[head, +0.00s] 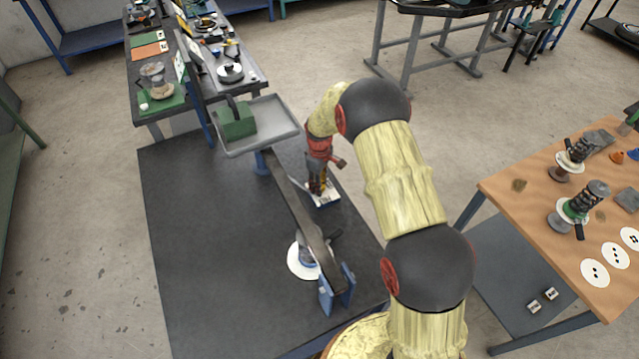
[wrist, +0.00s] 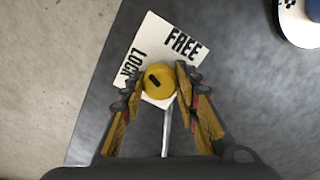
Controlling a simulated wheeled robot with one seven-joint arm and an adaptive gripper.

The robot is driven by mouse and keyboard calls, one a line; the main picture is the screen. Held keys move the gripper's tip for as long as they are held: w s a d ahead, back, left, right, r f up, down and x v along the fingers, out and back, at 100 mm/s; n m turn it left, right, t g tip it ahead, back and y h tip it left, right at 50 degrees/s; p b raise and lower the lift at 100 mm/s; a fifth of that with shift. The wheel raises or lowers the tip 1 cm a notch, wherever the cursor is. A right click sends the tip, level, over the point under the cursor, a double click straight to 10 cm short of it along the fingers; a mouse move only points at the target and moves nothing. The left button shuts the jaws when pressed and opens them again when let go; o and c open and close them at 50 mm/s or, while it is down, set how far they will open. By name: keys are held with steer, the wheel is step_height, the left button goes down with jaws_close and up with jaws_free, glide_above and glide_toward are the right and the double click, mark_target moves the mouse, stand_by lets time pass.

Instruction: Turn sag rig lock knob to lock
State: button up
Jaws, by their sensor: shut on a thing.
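The lock knob (wrist: 159,82) is round and yellow with a short dark mark on its top. The mark lies on a slant, with its upper end to the left, on the side of the word LOCK. The knob stands on a white label plate (wrist: 160,38) printed FREE at the top right and LOCK at the left. My gripper (wrist: 158,88) is around the knob, one finger at each side, shut on it. In the head view my gripper (head: 319,190) reaches down to the label plate (head: 326,198), and the knob is hidden there.
The rig's long dark beam (head: 290,200) runs close to the left of my gripper, from a blue bracket (head: 336,290) to a grey tray (head: 275,115) holding a green block (head: 236,120). A white disc (head: 300,263) sits under the beam. A wooden table (head: 520,210) stands at right.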

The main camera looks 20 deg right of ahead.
steer(key=shift+n, duration=2.3)
steer(key=o, duration=1.1)
steer(key=shift+o, duration=0.2)
step_height(320, 180, up, 12)
